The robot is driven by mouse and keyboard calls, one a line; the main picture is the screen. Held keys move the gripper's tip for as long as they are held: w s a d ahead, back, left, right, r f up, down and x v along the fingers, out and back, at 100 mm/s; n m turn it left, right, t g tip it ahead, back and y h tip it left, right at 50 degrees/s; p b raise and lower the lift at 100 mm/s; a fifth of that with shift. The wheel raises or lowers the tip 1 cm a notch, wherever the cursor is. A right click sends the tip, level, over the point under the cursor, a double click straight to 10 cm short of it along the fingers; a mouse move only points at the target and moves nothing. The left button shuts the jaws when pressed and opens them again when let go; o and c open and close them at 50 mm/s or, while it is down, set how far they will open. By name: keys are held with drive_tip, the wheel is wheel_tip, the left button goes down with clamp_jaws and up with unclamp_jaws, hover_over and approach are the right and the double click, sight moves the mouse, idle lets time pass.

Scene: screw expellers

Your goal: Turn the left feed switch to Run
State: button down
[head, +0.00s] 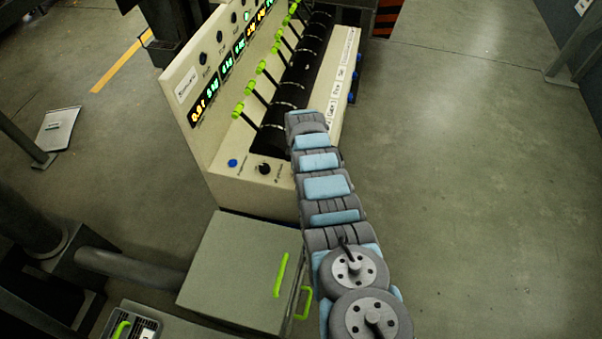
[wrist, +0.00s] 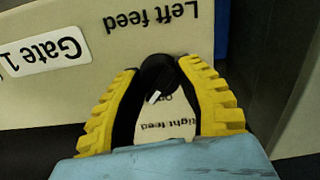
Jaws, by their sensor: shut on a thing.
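In the wrist view, my gripper (wrist: 172,68) has yellow ribbed fingers with dark inner pads. It is shut on a small dark switch knob (wrist: 156,76) with a white pointer mark. A "Left feed" label (wrist: 150,18) reads upside down on the cream panel beyond the fingers. Part of a "Right feed" label (wrist: 166,128) shows between the fingers, below the knob. The mark's exact setting cannot be read. In the head view, my arm hides the gripper and the knob at the console's near right end.
The cream console (head: 328,133) carries a row of green-tipped levers (head: 250,88) and lit displays (head: 205,100). A black knob (head: 264,169) and blue button (head: 232,163) sit on its near end. A grey box (head: 235,265) stands in front. The floor to the right is clear.

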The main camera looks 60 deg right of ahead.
drive_tip(key=shift+f+m+b, duration=0.15)
drive_tip(key=shift+m+b, duration=0.15)
drive_tip(key=shift+m, duration=1.6)
drive_tip(key=c, duration=0.6)
unclamp_jaws()
drive_tip(key=shift+r, duration=6.1)
